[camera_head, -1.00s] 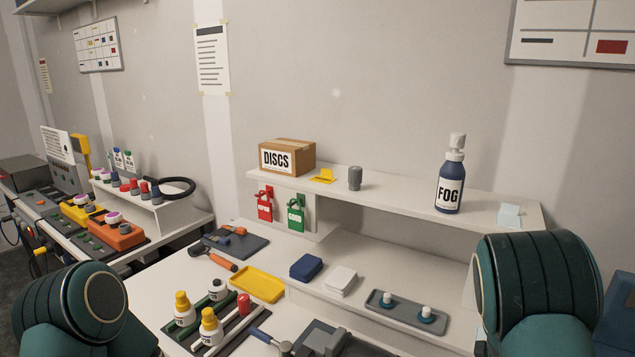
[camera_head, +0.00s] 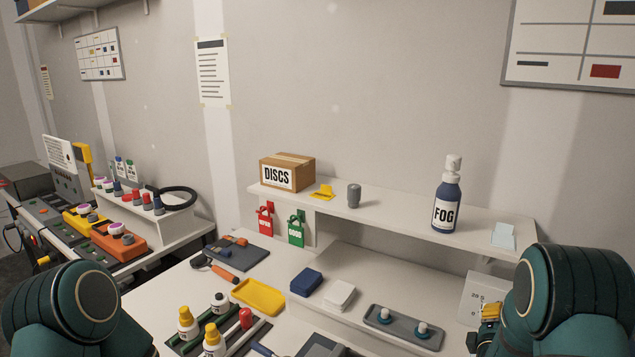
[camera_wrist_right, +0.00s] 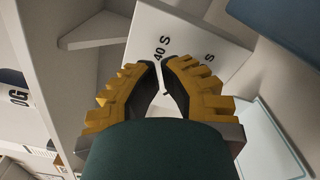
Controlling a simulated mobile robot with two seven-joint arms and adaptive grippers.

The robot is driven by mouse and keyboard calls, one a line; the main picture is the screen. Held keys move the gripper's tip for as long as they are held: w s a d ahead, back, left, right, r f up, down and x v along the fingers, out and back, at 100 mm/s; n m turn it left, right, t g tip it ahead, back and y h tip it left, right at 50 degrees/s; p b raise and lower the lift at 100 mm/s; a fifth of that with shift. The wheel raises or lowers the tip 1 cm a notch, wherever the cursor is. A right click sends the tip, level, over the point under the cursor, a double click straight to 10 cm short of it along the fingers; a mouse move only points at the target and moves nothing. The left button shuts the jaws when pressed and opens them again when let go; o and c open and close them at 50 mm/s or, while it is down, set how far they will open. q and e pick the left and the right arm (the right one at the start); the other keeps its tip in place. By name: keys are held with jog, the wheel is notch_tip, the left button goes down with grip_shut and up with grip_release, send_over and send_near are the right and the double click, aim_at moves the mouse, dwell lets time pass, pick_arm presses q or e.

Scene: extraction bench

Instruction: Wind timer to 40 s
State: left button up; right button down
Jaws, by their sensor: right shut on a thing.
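The timer is a pale upright panel (camera_head: 475,296) at the right end of the bench, partly covered by my right arm. It carries small dark print, too small to read surely here. In the right wrist view the timer panel (camera_wrist_right: 196,28) shows "40 S" and another mark ending in "S". My right gripper (camera_wrist_right: 161,72), with yellow stepped fingers and dark pads, is at the panel, its fingertips close together. It is shut on the timer knob, which the fingers hide. In the head view a yellow part of the right gripper (camera_head: 489,313) shows. My left gripper is out of view.
A shelf (camera_head: 390,208) above the bench holds a FOG bottle (camera_head: 446,200), a DISCS box (camera_head: 287,172) and a grey cylinder (camera_head: 353,195). A grey tray (camera_head: 403,328) with two white-topped pieces lies left of the timer. A yellow tray (camera_head: 259,297) lies farther left.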

jog(key=shift+w+d, duration=0.3)
jog(key=shift+w, duration=0.2)
jog(key=shift+r, duration=0.2)
jog(key=shift+r, duration=0.1)
jog(key=shift+b, duration=0.35)
jog(key=shift+f, duration=0.2)
jog(key=shift+d+f+b, duration=0.15)
jog(key=shift+f+b, duration=0.05)
jog(key=shift+b, duration=0.2)
jog(key=shift+s+f, duration=0.1)
jog(key=shift+d+f, duration=0.1)
